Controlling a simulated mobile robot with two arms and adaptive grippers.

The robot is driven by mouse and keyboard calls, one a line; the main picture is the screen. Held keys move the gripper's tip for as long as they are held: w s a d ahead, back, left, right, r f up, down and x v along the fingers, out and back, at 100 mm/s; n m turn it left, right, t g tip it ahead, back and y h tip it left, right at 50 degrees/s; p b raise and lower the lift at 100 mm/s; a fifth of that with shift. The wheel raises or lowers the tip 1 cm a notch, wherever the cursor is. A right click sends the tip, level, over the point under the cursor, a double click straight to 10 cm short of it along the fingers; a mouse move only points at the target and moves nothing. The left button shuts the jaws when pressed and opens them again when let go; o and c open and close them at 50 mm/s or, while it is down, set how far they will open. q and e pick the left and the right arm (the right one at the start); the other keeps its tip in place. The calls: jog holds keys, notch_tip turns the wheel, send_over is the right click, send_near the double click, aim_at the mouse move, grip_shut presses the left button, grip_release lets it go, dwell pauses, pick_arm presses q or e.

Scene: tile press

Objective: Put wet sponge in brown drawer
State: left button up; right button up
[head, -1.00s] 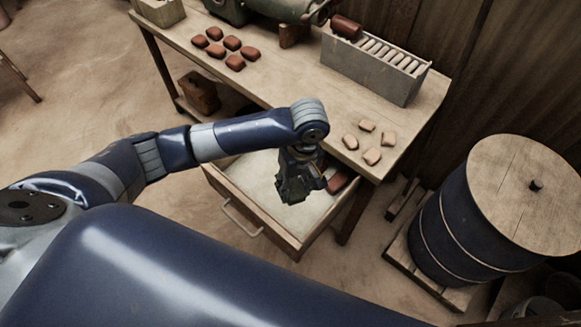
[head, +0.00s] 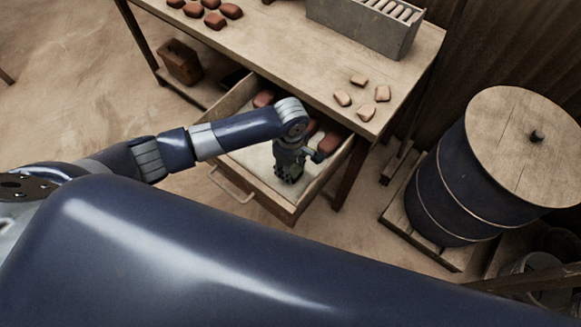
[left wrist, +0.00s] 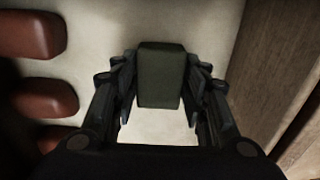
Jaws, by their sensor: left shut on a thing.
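My left gripper (left wrist: 160,85) is shut on a dark green block, the sponge (left wrist: 161,75), which sits between its fingers in the left wrist view. In the head view the left gripper (head: 289,176) is down inside the open drawer (head: 232,182) under the table; the sponge is hidden there by the gripper and arm. The drawer has a pale floor, wooden walls and a front handle. I cannot tell whether the sponge touches the drawer floor. My right gripper is not in view.
Red-brown blocks (left wrist: 50,99) lie in the drawer, left of the gripper in the wrist view. The drawer's wooden wall (left wrist: 265,75) is at the right. The table (head: 290,60) above holds tan pieces (head: 382,93) and a grey rack (head: 362,28). A dark barrel (head: 440,195) stands to the right.

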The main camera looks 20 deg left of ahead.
pick_arm(q)
jog(key=shift+f, duration=0.55)
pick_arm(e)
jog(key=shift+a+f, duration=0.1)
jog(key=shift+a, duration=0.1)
pick_arm(q)
jog(key=shift+f, duration=0.1)
jog(key=o, duration=0.9)
jog(key=shift+o, duration=0.2)
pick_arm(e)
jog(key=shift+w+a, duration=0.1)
pick_arm(q)
notch_tip(320, 180, up, 12)
jog(key=p, duration=0.1)
jog(key=shift+p, duration=0.4)
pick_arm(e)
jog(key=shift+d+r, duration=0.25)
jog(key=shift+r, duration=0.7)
